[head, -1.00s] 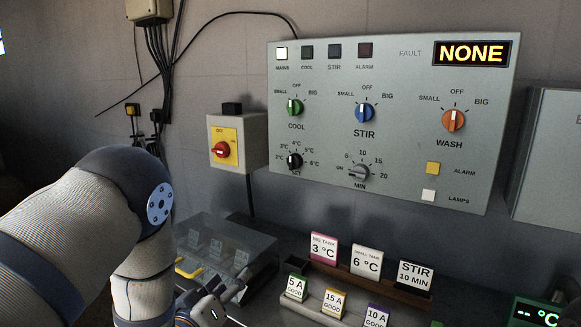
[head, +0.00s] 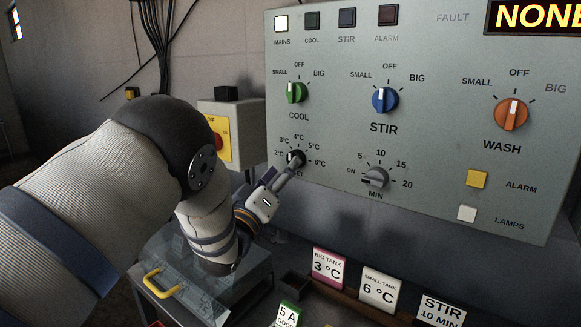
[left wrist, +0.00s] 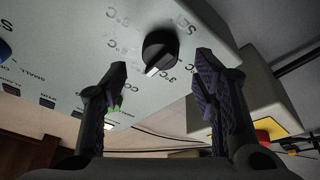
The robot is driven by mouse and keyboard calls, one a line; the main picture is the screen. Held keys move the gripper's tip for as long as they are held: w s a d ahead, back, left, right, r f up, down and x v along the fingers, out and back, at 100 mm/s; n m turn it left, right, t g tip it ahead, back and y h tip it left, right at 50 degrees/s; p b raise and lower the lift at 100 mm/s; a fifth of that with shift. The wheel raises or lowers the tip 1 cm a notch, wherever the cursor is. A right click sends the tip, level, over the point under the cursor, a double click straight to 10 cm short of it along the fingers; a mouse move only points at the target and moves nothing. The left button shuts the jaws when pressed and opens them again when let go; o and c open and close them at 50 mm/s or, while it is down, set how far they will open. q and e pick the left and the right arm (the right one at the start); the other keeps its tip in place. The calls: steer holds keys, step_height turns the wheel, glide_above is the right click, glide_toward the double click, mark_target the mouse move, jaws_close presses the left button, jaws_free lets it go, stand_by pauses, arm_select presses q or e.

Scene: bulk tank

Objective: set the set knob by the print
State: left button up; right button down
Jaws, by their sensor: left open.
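The black set knob (head: 297,156) is at the lower left of the grey panel (head: 440,130), with a °C scale around it. It also shows in the left wrist view (left wrist: 160,50), its white mark toward the lower left there; I cannot tell the exact figure. My left gripper (head: 287,172) is open at the knob in the head view. In the left wrist view its fingers (left wrist: 160,78) stand apart either side of the knob, with gaps. The printed cards read big tank 3 °C (head: 328,267), small tank 6 °C (head: 379,289) and stir 10 min (head: 440,311). My right gripper is not in view.
Close to the set knob are the green cool knob (head: 295,92) above and the grey min knob (head: 375,177) to its right. A clear lidded box with a yellow handle (head: 165,284) is below my arm.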

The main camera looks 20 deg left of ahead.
mark_target(298, 153)
arm_select(q)
steer(key=x, duration=0.3)
steer(key=shift+w, duration=0.1)
steer(key=shift+c, duration=0.5)
steer(key=c, duration=1.1)
steer(key=shift+o, duration=0.2)
